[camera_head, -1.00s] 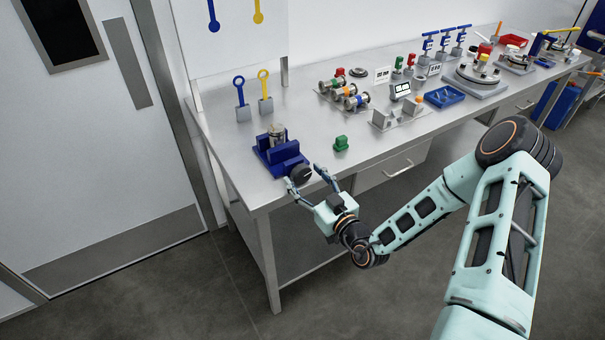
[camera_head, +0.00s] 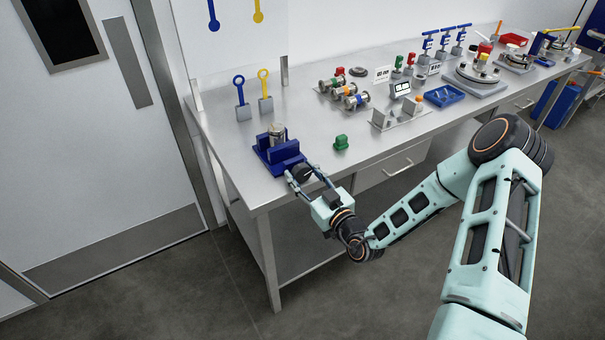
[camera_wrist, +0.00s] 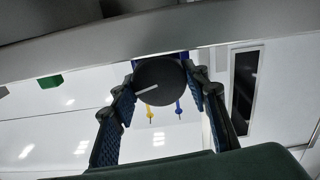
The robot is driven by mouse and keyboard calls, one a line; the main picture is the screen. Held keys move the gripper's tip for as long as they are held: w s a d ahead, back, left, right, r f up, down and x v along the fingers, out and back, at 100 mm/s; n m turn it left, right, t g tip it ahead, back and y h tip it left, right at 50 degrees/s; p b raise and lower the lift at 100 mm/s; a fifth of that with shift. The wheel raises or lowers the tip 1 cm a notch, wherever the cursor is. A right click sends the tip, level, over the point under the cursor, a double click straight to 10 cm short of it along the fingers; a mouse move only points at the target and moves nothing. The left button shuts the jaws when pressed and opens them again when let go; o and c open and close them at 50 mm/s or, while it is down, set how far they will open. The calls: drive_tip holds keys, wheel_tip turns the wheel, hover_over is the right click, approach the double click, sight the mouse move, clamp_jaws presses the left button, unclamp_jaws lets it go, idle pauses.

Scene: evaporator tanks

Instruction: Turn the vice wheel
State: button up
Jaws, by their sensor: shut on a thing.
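The blue vice (camera_head: 277,154) stands at the near left corner of the steel table, with a grey metal cylinder (camera_head: 277,133) in it. Its dark round wheel (camera_head: 302,173) faces my arm at the table's front edge. My gripper (camera_head: 304,176) reaches the wheel from the front, with one finger on each side. In the wrist view the dark wheel (camera_wrist: 160,82) with a pale line across its face sits between the two fingertips. My gripper is shut on the wheel. The vice body is mostly hidden behind the wheel in the wrist view.
A green block (camera_head: 341,142) lies right of the vice. Blue and yellow ring-handled tools (camera_head: 240,97) stand in grey blocks behind it. Small valves (camera_head: 344,91), a blue tray (camera_head: 445,96) and other fixtures fill the table further right. The floor before the table is clear.

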drive_tip(key=shift+r+n+p, duration=0.1)
drive_tip(key=shift+n+p, duration=0.6)
drive_tip(key=shift+n, duration=0.4)
drive_tip(key=shift+n+p, duration=0.4)
drive_tip(key=shift+n, duration=0.8)
drive_tip(key=o, duration=1.2)
drive_tip(key=shift+c, duration=0.2)
drive_tip(key=shift+f, duration=0.2)
